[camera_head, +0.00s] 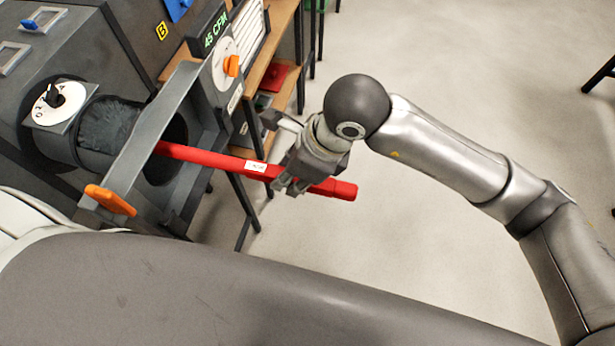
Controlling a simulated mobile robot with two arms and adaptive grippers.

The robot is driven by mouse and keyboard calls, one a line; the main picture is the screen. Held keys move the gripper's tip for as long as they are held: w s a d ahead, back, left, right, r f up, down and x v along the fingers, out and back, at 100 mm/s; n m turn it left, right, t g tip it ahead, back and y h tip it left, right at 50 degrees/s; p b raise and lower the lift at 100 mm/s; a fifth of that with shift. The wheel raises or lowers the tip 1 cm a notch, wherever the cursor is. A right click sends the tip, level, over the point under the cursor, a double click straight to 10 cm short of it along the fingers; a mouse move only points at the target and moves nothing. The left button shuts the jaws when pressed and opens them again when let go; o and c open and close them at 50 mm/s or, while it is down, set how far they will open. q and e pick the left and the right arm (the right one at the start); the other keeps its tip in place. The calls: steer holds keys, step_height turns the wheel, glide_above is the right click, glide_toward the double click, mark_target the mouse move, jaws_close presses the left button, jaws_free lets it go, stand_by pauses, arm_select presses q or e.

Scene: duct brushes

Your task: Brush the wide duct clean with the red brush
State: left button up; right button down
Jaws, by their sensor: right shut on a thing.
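The red brush (215,160) shows as a long red rod with a small white label and a thicker end at the right. My right gripper (284,180) is shut around the rod near that thicker end. The rod's left part passes behind a grey bracket and into the round dark mouth of a duct (165,170), so its head is not clearly seen. Dark fuzzy matter (106,124) shows in an opening in the duct's side; I cannot tell whether it is bristles or dust. My left gripper is not in view.
An orange lever (110,200) sits on the grey bracket (150,125) before the duct mouth. A white dial (60,103) and a "45 CFM" sign (215,30) are nearby. A wooden shelf (275,60) stands behind. The floor (460,80) at right is mostly clear.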

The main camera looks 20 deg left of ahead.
mark_target(265, 169)
steer(key=a+b, duration=0.1)
steer(key=a, duration=0.2)
steer(key=shift+a, duration=0.35)
steer(key=shift+s+a+b, duration=0.1)
steer(key=shift+a+b, duration=0.2)
steer(key=shift+a, duration=0.4)
steer(key=shift+d, duration=0.1)
steer(key=d+b, duration=0.1)
steer(key=d, duration=0.5)
steer(key=shift+d+f+b, duration=0.1)
steer(key=shift+d+b, duration=0.25)
steer(key=shift+w+d+b, duration=0.2)
steer(key=shift+d+b, duration=0.25)
steer(key=shift+d, duration=1.15)
steer(key=d+b, duration=0.2)
steer(key=d, duration=0.4)
steer(key=shift+d, duration=0.4)
steer(key=shift+w+a, duration=0.1)
